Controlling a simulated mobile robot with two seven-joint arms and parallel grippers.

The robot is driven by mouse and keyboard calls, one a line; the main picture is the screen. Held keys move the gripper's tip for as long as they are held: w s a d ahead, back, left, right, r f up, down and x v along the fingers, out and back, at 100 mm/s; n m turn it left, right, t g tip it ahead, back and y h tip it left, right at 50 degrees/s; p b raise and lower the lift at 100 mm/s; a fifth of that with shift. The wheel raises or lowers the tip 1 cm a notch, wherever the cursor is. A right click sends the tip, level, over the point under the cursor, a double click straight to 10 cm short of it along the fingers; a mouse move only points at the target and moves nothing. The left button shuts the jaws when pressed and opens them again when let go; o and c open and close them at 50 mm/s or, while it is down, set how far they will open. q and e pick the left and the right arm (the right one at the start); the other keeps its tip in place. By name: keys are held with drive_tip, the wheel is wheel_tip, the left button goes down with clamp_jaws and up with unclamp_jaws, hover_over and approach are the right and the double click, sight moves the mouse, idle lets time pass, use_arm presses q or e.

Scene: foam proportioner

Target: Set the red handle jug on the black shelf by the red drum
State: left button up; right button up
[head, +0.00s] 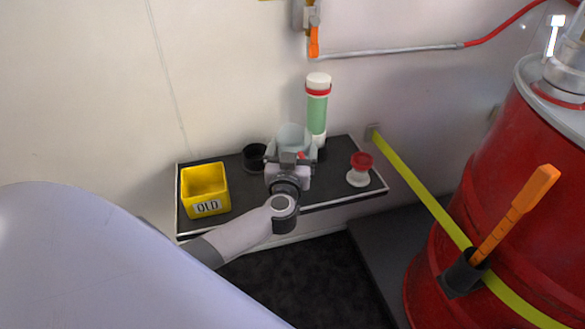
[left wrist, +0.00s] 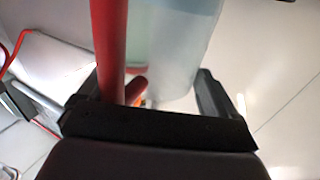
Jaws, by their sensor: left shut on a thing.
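The red handle jug (head: 291,136) has a pale, see-through body and shows mostly behind my left gripper in the head view. My left gripper (head: 290,157) is shut on it, over the black shelf (head: 236,174). In the left wrist view the jug's clear body (left wrist: 178,50) and upright red handle (left wrist: 109,45) stand between the fingers. The jug's base is hidden, so I cannot tell whether it touches the shelf. The red drum (head: 505,190) stands at the right. My right gripper is out of view.
On the shelf are a yellow bin (head: 204,188) marked OLD, a black round cup (head: 254,156), a green tube (head: 317,112) with a white cap, and a small red-and-white piece (head: 359,170). A yellow strap (head: 415,185) runs from the wall to the drum.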

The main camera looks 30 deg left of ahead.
use_arm(q)
wheel_tip(320, 180, down, 4)
drive_tip(key=shift+f+b, duration=0.1)
drive_tip(key=shift+b, duration=1.05)
drive_tip(key=o, duration=1.3)
drive_tip(key=shift+f, duration=0.1)
